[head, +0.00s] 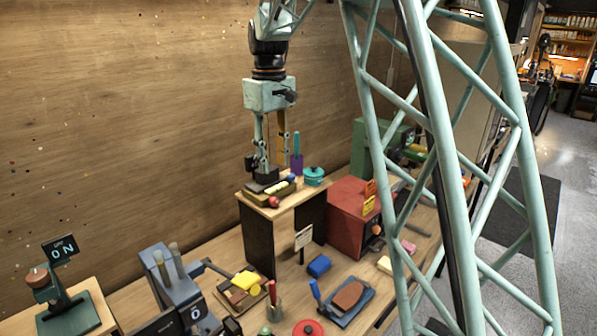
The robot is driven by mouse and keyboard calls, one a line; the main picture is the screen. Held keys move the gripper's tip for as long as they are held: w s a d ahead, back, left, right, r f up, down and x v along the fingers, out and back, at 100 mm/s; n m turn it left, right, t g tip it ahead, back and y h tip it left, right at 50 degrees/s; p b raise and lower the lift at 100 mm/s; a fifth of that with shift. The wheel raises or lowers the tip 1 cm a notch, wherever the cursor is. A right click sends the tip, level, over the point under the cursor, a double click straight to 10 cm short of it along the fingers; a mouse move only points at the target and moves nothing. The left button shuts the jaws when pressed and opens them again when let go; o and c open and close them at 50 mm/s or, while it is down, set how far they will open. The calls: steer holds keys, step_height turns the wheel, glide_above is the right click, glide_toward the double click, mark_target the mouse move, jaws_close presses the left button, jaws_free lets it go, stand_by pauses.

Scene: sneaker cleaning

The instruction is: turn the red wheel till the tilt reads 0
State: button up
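A round red disc (308,328), possibly the red wheel, is at the bottom edge of the head view and partly cut off. A blue-grey machine (160,277) stands to its left, with a small dark display (197,310) whose character looks like a 0. I cannot tell whether this is the tilt reading. My gripper (264,176) points down over the raised wooden stand (297,200), well above and behind the red disc. Its fingertips are small and dark against the items there, so its opening and any contact are unclear.
A tray (283,187) and a teal pot (314,176) sit on the stand. A red box (350,222) stands to its right. A blue tray with a brown pad (347,297) lies in front. My green lattice frame blocks the right side.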

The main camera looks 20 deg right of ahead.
steer(key=s+r+m+t+b, duration=0.1)
steer(key=s+r+b, duration=0.1)
steer(key=s, duration=0.9)
steer(key=s+r+m+b, duration=0.1)
steer(key=s+r, duration=0.4)
steer(key=s, duration=0.6)
steer(key=shift+s+r+t+b, duration=0.25)
steer(key=shift+t+b, duration=0.15)
steer(key=shift+b, duration=0.3)
stand_by(0.4)
stand_by(0.5)
